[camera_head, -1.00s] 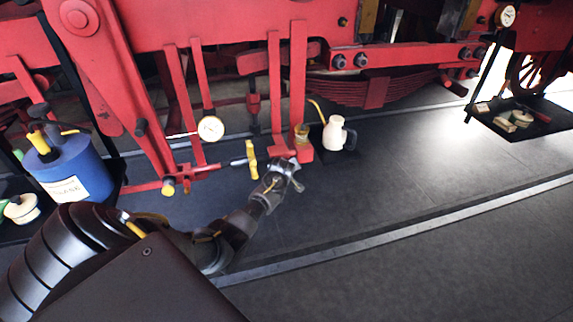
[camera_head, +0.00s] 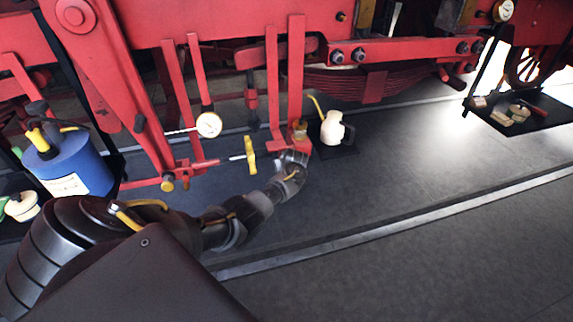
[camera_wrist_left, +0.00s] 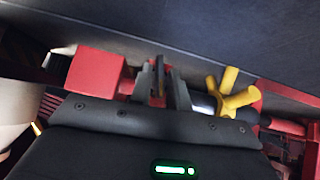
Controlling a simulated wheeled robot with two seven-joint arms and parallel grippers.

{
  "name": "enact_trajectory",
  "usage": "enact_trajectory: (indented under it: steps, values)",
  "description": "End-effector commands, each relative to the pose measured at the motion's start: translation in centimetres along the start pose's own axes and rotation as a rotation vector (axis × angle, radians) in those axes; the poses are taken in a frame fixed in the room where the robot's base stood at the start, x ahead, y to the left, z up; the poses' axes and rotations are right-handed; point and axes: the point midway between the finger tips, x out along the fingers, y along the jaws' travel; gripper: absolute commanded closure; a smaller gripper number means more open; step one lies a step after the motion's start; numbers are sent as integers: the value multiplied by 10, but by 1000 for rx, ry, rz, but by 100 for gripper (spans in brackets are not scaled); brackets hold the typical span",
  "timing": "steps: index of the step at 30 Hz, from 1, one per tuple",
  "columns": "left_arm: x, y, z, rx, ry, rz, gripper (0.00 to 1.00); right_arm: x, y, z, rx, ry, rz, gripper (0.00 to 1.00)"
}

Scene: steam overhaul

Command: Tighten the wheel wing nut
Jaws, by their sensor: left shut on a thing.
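My left gripper (camera_head: 293,158) is at the foot of a red upright bracket (camera_head: 297,70) under the red frame. In the left wrist view the gripper (camera_wrist_left: 160,88) is shut on a thin dark piece (camera_wrist_left: 160,74), apparently a wing of the wheel wing nut; the fingers hide most of it. A red block (camera_wrist_left: 97,74) lies just left of the fingers. A yellow lobed handle (camera_wrist_left: 236,96) on a pale rod is right of them, apart from the gripper. The same yellow handle (camera_head: 250,155) shows in the head view. My right gripper is out of view.
A white oil can (camera_head: 333,130) stands just right of the bracket. A round gauge (camera_head: 209,125) and a red horizontal rod (camera_head: 206,164) are to the left. A blue canister (camera_head: 70,165) stands far left.

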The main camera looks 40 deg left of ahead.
Motion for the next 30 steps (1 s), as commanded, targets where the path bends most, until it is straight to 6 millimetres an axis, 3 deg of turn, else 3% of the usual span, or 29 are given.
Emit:
enact_trajectory:
  steps: [23, 24, 26, 30]
  values:
    - [-1, 0, -7, -8, 12, 3, 100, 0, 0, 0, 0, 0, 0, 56]
    - [-1, 0, -7, -8, 12, 3, 78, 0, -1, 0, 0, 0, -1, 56]
    - [-1, 0, -7, -8, 11, 3, 71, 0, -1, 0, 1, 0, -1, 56]
    - [-1, 1, -4, -5, 7, 3, 71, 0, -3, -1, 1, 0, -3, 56]
